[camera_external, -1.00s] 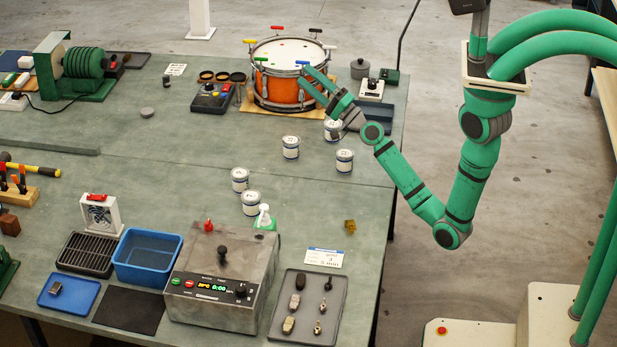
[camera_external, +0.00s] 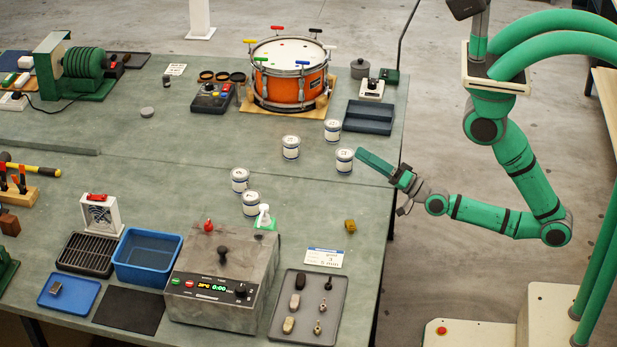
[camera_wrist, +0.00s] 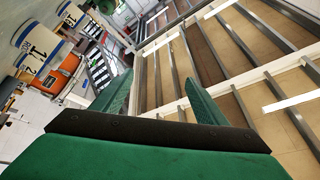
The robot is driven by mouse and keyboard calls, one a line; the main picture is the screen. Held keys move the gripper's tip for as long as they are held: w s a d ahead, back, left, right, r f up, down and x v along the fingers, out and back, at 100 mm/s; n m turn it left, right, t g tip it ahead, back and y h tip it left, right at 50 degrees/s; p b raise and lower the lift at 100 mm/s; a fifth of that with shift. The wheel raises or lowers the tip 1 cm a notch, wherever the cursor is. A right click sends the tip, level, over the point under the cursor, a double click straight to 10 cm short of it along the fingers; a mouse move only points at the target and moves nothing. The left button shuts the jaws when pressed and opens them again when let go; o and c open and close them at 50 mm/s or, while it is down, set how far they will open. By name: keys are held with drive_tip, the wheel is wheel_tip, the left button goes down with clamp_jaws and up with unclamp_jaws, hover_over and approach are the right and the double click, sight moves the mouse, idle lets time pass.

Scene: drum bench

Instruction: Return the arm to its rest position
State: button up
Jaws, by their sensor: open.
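My gripper (camera_external: 378,166) is above the right edge of the bench (camera_external: 330,205), pointing left and slightly up. A white can (camera_external: 344,160) appears just left of the fingertips, and I cannot tell the exact gap. In the wrist view the fingers of my gripper (camera_wrist: 165,100) stand wide apart with nothing between them. My forearm stretches level to the right, off the bench, to a low elbow. The orange drum (camera_external: 285,92) stands on a wooden board at the back right of the bench, with coloured tuning keys around its rim.
Several more white cans, one of them here (camera_external: 291,147), stand mid-bench. A dark tray (camera_external: 368,117) is beside the drum. A steel heater box (camera_external: 222,277) and a grey parts tray (camera_external: 281,325) are at the front. The floor right of the bench is clear around my arm.

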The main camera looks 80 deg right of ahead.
drive_tip(key=s+a+f+n+g+y, duration=0.1)
drive_tip(key=s+f+n, duration=0.1)
drive_tip(key=f, duration=0.1)
drive_tip(key=s+a+f+n+g+y, duration=0.1)
drive_tip(key=s+a+f+n, duration=0.1)
drive_tip(key=s+f, duration=0.1)
drive_tip(key=s+a+f+n+g+y, duration=0.1)
drive_tip(key=s+a+f+n, duration=0.1)
drive_tip(key=s+f+n, duration=0.1)
drive_tip(key=shift+s, duration=0.15)
drive_tip(key=s+f+n+g, duration=0.1)
drive_tip(key=s, duration=0.1)
drive_tip(key=s+a+f+n+g+y, duration=0.1)
drive_tip(key=s+f+n, duration=0.1)
drive_tip(key=s, duration=0.1)
drive_tip(key=s+a+f+n+g+y, duration=0.1)
drive_tip(key=s+f, duration=0.1)
drive_tip(key=shift+s+a+n+g, duration=0.15)
drive_tip(key=shift+s+n+g, duration=0.15)
drive_tip(key=shift+s+n, duration=0.1)
drive_tip(key=shift+c, duration=0.4)
drive_tip(key=shift+w+r, duration=0.1)
